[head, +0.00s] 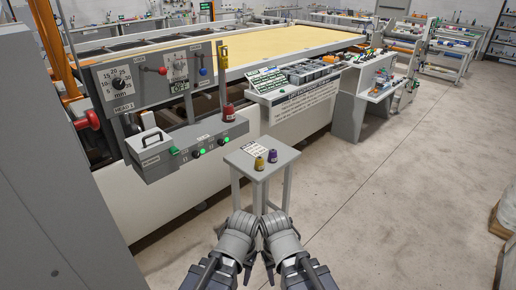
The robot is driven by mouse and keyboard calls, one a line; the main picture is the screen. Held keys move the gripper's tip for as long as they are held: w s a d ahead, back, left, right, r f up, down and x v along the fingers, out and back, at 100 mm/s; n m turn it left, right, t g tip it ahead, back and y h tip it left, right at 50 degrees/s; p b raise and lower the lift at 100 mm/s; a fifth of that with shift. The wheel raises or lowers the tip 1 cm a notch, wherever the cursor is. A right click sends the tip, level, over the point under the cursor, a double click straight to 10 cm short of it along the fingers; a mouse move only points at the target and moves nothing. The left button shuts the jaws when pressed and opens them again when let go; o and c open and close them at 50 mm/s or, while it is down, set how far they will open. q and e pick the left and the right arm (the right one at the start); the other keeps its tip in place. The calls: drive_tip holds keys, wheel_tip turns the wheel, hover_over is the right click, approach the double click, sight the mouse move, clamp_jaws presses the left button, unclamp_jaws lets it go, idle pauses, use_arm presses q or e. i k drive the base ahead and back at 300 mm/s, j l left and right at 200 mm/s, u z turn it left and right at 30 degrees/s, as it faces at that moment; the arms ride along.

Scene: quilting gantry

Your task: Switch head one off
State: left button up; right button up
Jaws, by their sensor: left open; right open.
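The head one panel (117,103) is a grey plate marked HEAD 1 at the left, with a black dial scaled in mm. To its right are a red-knobbed lever (162,71), a blue-knobbed lever (203,71) and a small OFF plate (180,86). The grey control box (155,165) below has a black handle and green lit buttons (202,153). My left gripper (218,272) and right gripper (298,272) are at the bottom centre, open, apart from the panel; nothing is seen in them.
A small grey stand (235,158) with a yellow spool (260,163) and a purple spool (272,156) stands between my grippers and the machine. The floor (385,210) at right is clear.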

sight(196, 155)
drive_tip(key=l+u, duration=0.15)
drive_tip(key=u, duration=0.2)
drive_tip(key=i+l+u, duration=0.1)
drive_tip(key=u, duration=0.25)
drive_tip(key=l+u, duration=0.3)
drive_tip(key=l, duration=0.4)
drive_tip(key=l+u, duration=0.35)
drive_tip(key=l, duration=0.35)
drive_tip(key=k+l, duration=0.1)
drive_tip(key=l, duration=1)
drive_tip(key=k+l+u, duration=0.1)
drive_tip(key=l, duration=0.45)
drive_tip(key=k+l, duration=0.15)
drive_tip(key=l, duration=0.35)
drive_tip(key=k+l, duration=0.1)
drive_tip(key=l, duration=0.45)
